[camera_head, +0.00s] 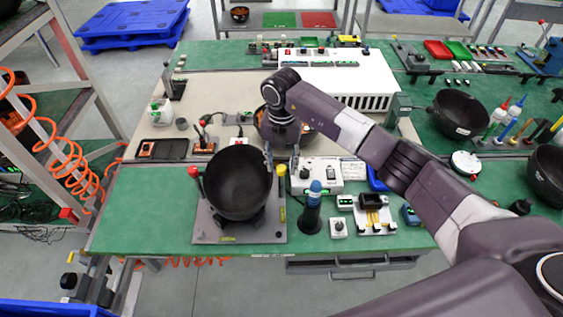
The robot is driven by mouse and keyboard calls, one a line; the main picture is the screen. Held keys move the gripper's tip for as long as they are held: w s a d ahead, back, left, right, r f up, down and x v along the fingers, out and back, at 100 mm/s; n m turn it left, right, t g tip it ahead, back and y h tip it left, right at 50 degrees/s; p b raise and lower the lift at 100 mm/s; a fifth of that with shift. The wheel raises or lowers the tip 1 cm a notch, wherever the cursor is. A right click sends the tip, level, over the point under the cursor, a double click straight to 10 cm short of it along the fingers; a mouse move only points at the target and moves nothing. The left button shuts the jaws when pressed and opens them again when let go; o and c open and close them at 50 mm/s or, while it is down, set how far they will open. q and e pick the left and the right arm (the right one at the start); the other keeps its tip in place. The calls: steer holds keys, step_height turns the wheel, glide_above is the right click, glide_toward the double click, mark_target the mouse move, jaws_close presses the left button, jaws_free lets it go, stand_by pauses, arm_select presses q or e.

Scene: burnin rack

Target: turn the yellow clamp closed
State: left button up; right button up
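A black bowl (238,182) sits on a grey fixture plate (208,229). A small upright yellow part (282,213), which looks like the yellow clamp, stands at the right side of the plate, beside the bowl. My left gripper is not in view.
A white power box (322,175) and small devices (375,212) lie further right. Another bowl (262,127) is partly hidden behind my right wrist. Green table is clear left of the plate (145,215).

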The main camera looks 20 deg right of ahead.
jaws_close()
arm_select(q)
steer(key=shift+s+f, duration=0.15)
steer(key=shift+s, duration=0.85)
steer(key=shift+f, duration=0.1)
arm_select(e)
steer(key=shift+w, duration=0.1)
steer(key=shift+f+n+b, duration=0.15)
steer(key=shift+n+b, duration=0.65)
steer(key=shift+b, duration=0.2)
steer(key=n+b, duration=0.8)
steer(key=b, duration=0.1)
steer(key=shift+n, duration=0.4)
steer(key=n+b, duration=0.2)
steer(key=n, duration=0.1)
steer(key=shift+a+b, duration=0.1)
steer(key=shift+b, duration=0.2)
arm_select(q)
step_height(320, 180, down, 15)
steer(key=b, duration=0.1)
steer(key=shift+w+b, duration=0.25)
steer(key=shift+b, duration=0.05)
arm_select(e)
steer(key=shift+r+n, duration=0.2)
steer(key=shift+n, duration=1.4)
